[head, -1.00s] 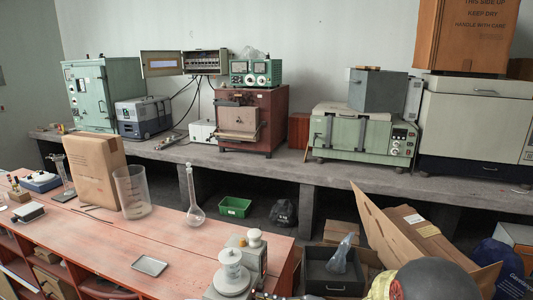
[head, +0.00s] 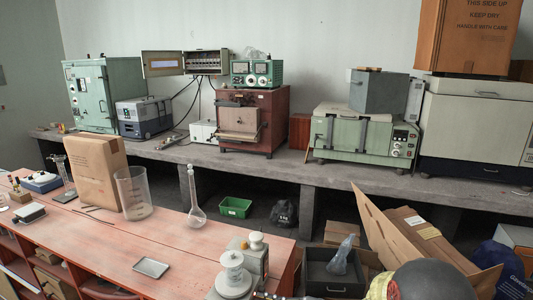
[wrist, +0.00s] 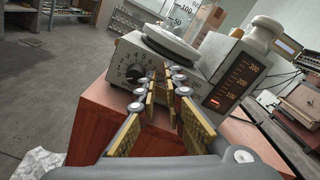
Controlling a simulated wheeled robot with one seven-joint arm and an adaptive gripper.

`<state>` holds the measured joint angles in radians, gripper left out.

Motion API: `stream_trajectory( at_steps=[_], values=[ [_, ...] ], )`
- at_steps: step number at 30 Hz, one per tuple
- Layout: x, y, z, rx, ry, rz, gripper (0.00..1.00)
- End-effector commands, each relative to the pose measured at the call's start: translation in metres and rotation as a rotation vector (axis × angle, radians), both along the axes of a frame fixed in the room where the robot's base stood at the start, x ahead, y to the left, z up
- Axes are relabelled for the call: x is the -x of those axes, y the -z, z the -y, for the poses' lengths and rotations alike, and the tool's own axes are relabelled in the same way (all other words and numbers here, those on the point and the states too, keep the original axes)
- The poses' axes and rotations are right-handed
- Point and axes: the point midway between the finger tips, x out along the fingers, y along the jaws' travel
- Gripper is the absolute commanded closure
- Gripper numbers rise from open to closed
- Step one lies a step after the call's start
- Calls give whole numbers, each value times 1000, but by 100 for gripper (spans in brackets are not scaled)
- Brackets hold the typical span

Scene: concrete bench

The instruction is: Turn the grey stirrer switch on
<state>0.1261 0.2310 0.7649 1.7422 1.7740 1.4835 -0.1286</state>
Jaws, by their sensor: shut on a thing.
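The grey stirrer (wrist: 195,72) has a round white top plate (wrist: 172,44) and a front panel with a black numbered dial (wrist: 134,73). It stands on the near corner of the red-brown bench, and its top also shows in the head view (head: 233,283). My gripper (wrist: 161,76) is at the front panel, just right of the dial, with its fingertips close together. The fingertips are shut on a small part there, taken to be the switch. They hide it, so its position cannot be told.
Beside the dial panel, a dark panel (wrist: 232,82) carries a white scale and a lit red mark. A white knob-topped post (wrist: 262,32) rises behind it. A glass flask (head: 196,212), a beaker (head: 133,195) and a small tray (head: 151,267) stand farther along the bench.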

Motion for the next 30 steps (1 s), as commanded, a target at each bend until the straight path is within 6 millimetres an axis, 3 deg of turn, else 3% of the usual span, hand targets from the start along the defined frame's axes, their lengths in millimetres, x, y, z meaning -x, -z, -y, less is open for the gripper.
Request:
stream_trajectory(
  at_steps=[14, 30],
  values=[
    [4, -8, 0, -1, 0, -1, 100],
    [21, -8, 50, -1, 3, -1, 100]
  ],
)
